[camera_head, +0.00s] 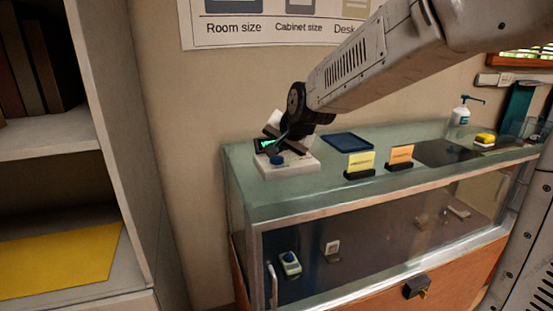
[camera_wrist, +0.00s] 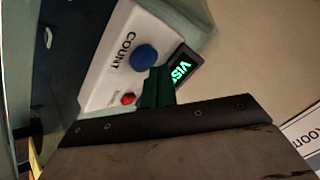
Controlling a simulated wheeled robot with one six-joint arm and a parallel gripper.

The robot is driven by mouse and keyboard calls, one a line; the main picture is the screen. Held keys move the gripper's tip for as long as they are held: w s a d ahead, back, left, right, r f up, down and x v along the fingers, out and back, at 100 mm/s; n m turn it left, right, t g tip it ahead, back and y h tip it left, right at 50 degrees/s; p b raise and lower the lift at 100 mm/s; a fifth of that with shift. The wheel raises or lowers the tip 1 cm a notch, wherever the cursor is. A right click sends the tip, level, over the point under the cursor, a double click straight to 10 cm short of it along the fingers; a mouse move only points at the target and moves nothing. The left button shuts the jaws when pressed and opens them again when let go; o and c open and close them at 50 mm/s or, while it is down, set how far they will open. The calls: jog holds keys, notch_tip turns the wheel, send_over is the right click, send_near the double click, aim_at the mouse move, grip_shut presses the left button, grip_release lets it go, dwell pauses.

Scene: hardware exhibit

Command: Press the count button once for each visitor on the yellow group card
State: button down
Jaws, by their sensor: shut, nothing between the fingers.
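The white counter box (camera_head: 288,170) stands at the left end of the glass-topped counter. In the wrist view it shows a blue button (camera_wrist: 143,57) beside the word COUNT, a smaller red button (camera_wrist: 128,98), and a dark display (camera_wrist: 184,66) with green letters, partly hidden. My gripper (camera_wrist: 157,77) is shut and empty, its dark green fingertips over the box between the blue button and the display. I cannot tell whether they touch it. The yellow group card (camera_head: 359,164) stands in a black holder right of the box; its print is too small to read.
An orange card (camera_head: 400,155) stands right of the yellow one. A dark blue tray (camera_head: 347,142) lies behind them. A pump bottle (camera_head: 461,112) and a yellow sponge-like block (camera_head: 485,138) are farther right. A shelf unit (camera_head: 140,170) stands at the left.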

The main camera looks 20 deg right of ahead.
aim_at(278, 160)
jog(key=shift+r, duration=0.25)
jog(key=shift+r, duration=2.5)
